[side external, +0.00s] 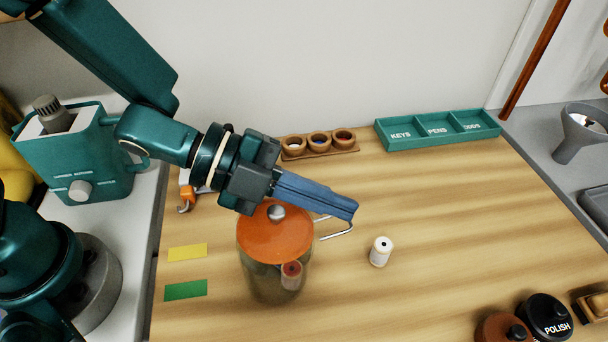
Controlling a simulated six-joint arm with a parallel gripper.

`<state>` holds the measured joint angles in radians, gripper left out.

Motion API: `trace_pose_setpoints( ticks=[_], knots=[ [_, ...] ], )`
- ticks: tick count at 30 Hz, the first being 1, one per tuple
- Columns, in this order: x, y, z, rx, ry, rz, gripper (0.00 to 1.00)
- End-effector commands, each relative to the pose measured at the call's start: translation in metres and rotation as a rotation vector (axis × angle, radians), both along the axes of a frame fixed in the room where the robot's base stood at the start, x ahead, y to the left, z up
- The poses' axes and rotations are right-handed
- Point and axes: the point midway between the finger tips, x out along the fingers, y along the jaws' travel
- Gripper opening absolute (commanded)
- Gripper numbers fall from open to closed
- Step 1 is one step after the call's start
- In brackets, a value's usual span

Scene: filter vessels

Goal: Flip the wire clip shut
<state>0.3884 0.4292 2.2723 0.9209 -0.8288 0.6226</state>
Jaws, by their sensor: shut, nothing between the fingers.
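A glass vessel (262,278) with an orange lid (270,240) and a round metal knob (276,212) stands upright on the wooden table. A reddish filter cartridge or spool (291,275) shows through its glass. The wire clip (339,232) sticks out from the right side of the lid and stands away from it. My gripper (346,208) is shut and empty. Its blue fingers lie above the lid's far right side, with their tips just above the wire clip. I cannot tell whether they touch it. The fingers hide part of the lid's far edge.
A white spool (380,252) stands right of the vessel. Yellow (187,252) and green (186,290) strips lie to the left. A teal tray (440,130) and a wooden rack (320,146) are at the back. Dark and brown pots (545,313) stand front right. The table's middle right is clear.

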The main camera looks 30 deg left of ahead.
Motion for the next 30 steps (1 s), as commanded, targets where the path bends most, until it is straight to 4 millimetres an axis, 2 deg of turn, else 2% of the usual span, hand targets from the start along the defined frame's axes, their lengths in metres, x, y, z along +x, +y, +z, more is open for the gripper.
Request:
trace_pose_setpoints(
  ticks=[1,10,20,30],
  knots=[
    [-0.009,0.004,-0.022,0.055,0.047,-0.01,0.0],
    [-0.008,0.004,-0.025,0.055,0.048,-0.009,0.0],
    [-0.008,0.004,-0.024,0.055,0.047,-0.009,0.0],
    [-0.017,0.012,-0.009,0.051,0.045,-0.005,0.0]
  ],
)
